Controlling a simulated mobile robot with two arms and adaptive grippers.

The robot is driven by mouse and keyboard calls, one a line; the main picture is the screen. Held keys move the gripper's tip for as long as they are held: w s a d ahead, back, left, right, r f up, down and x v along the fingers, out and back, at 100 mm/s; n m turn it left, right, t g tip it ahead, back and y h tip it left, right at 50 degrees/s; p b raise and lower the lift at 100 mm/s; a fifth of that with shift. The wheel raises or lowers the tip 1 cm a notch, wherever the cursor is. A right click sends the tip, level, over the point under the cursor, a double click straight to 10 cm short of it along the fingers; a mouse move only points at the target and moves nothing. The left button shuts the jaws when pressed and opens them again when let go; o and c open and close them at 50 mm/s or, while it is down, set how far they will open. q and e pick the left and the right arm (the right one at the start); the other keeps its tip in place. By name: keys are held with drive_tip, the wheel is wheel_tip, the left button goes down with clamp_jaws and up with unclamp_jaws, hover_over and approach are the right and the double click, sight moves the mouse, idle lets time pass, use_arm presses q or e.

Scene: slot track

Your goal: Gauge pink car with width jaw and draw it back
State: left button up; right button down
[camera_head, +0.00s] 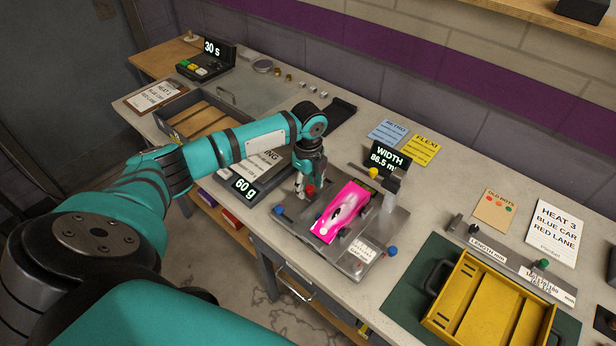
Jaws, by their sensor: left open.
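The pink car (343,211) sits on the grey metal width gauge (376,245) in the middle of the bench. The gauge's display (389,158) reads WIDTH and about 88.5 mm. A grey jaw block (392,193) with a yellow knob (373,173) stands at the car's far right side. Blue knobs show at the gauge's left and right edges. My left gripper (303,193) points down just left of the car, near a red knob (310,188). It is open; whether it touches the knob cannot be told. My right gripper is not in view.
A scale reading 60 g (245,186) stands left of the gauge. A yellow tray (490,312) on a green mat and a length rule (510,262) lie at the right. A wooden tray (205,115) and a 30 s timer (207,62) are at the back left.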

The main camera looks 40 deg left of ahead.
sight(307, 188)
use_arm(q)
wheel_tip(307, 188, up, 11)
idle(0.3)
drive_tip(key=shift+s, duration=0.1)
idle(0.4)
